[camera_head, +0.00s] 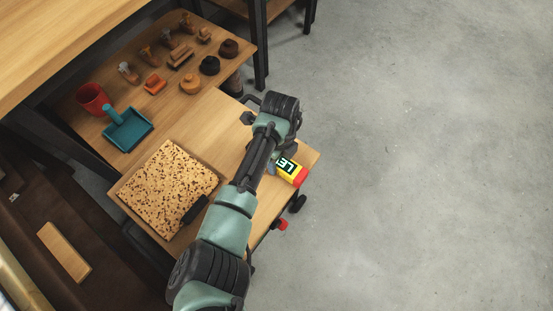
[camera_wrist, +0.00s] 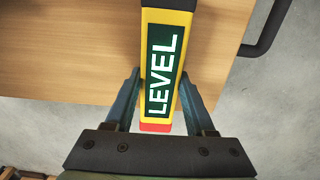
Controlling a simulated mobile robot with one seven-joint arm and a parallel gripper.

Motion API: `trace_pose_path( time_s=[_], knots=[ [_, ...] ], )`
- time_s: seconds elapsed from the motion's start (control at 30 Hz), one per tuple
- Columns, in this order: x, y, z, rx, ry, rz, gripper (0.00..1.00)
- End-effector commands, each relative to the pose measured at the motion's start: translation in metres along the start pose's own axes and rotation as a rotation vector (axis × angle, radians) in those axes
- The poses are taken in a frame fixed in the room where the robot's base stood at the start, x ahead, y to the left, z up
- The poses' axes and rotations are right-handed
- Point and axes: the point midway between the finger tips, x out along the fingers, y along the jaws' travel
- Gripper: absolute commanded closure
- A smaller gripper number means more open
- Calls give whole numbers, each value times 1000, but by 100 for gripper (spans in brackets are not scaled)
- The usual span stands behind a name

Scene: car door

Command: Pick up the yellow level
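The yellow level (camera_wrist: 165,60) has a dark green label reading LEVEL and a red end. In the wrist view it runs from the top edge down between my two fingers, with its red end towards my palm. In the head view the level (camera_head: 289,170) is at the front right corner of the wooden table, partly hidden by my arm. My gripper (camera_wrist: 160,72) straddles it, one finger on each side. The fingertips look very close to its sides, but I cannot tell whether they press on it. The level's contact with the table is not clear.
On the wooden table (camera_head: 228,117) are a speckled board (camera_head: 165,185) with a dark block (camera_head: 195,210), a teal dustpan (camera_head: 128,130), a red mug (camera_head: 92,98) and several small tools. A dark tubular handle (camera_wrist: 268,35) is at the table's edge. Open concrete floor lies to the right.

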Motion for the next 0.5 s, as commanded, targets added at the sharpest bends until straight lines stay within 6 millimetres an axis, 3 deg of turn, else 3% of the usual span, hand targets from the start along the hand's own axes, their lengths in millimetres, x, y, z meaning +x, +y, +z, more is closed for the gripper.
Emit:
trace_pose_path(
  time_s=[0.03,0.2,0.5],
  knots=[
    [0,0,0,0,0,0,68],
    [0,0,0,0,0,0,98],
    [-2,0,0,0,0,-1,100]
  ],
)
